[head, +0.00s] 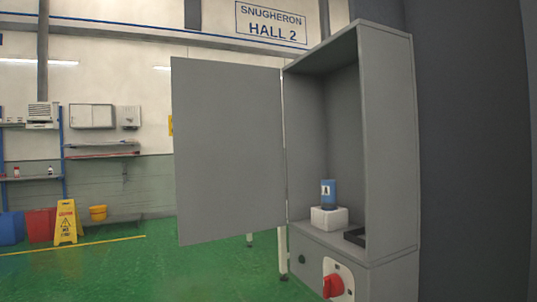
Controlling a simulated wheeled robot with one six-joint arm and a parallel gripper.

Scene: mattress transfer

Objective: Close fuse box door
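The grey fuse box (390,140) stands on the right with its front open. Its flat grey door (228,150) is swung wide open to the left, hinged on the box's left edge. Inside, a blue cylinder marked "A" (328,192) sits upright on a white block (329,217). A dark flat item (355,237) lies beside it at the right, partly hidden by the box's side wall. Below the opening are a red rotary switch (333,286) and a dark green round button (302,259). My gripper is not in view.
A dark wall or column (475,150) stands close behind and right of the box. Green floor (130,270) lies open at the lower left. Far back are a yellow wet-floor sign (66,222), a red bin (40,225) and wall shelves (100,152).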

